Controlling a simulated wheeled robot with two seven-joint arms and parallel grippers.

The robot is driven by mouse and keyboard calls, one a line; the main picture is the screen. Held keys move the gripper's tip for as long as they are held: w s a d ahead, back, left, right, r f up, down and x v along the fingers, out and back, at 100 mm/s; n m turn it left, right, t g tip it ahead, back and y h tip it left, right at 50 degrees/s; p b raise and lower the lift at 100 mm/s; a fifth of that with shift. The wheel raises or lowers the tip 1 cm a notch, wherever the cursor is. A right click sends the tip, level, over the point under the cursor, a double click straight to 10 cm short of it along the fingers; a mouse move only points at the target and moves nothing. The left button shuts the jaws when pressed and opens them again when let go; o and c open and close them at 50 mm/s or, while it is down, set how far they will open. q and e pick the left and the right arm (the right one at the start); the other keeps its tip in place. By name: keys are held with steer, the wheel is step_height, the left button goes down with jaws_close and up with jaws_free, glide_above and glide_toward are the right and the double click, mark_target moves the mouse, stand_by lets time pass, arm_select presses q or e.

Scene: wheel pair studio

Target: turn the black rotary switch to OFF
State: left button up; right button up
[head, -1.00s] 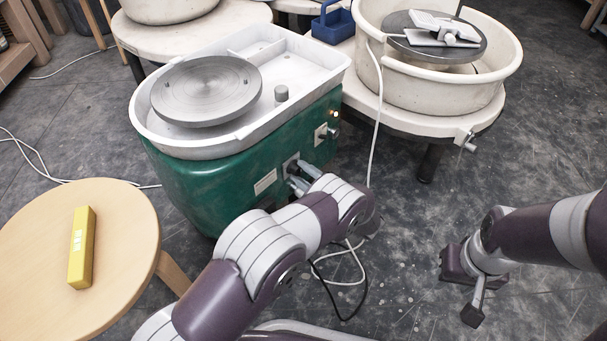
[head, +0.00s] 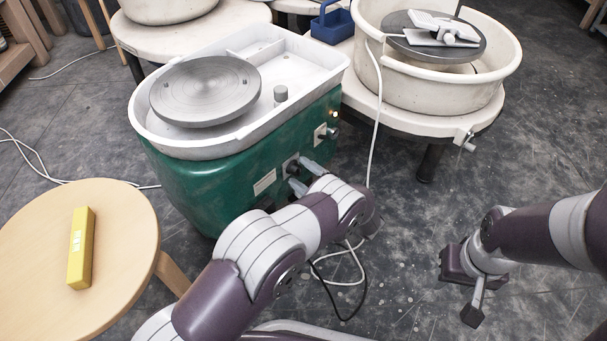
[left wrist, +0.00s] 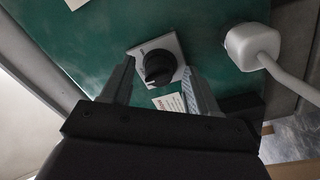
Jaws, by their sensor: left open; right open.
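The black rotary switch (left wrist: 158,67) sits on a pale square plate on the green side of the pottery wheel in the left wrist view. Its plate also shows in the head view (head: 290,166), where the knob is largely hidden at my gripper. My left gripper (left wrist: 160,90) is open, with one finger on each side of the knob and gaps to both. Its fingers also show in the head view (head: 304,177) at the green panel. The plate's markings are too small to read. My right gripper (head: 464,290) is open and empty over the floor at the right.
A white plug with a cable (left wrist: 252,47) sticks out beside the switch. Another control (head: 332,133) is higher on the green housing (head: 200,185). A stool (head: 125,240) with a yellow block (head: 81,248) stands at left, and a second wheel (head: 430,85) at back right.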

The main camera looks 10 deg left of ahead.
arm_select(q)
steer(key=shift+s+d+r, duration=0.1)
steer(key=shift+d, duration=0.15)
steer(key=p+v, duration=0.4)
steer(key=v, duration=0.8)
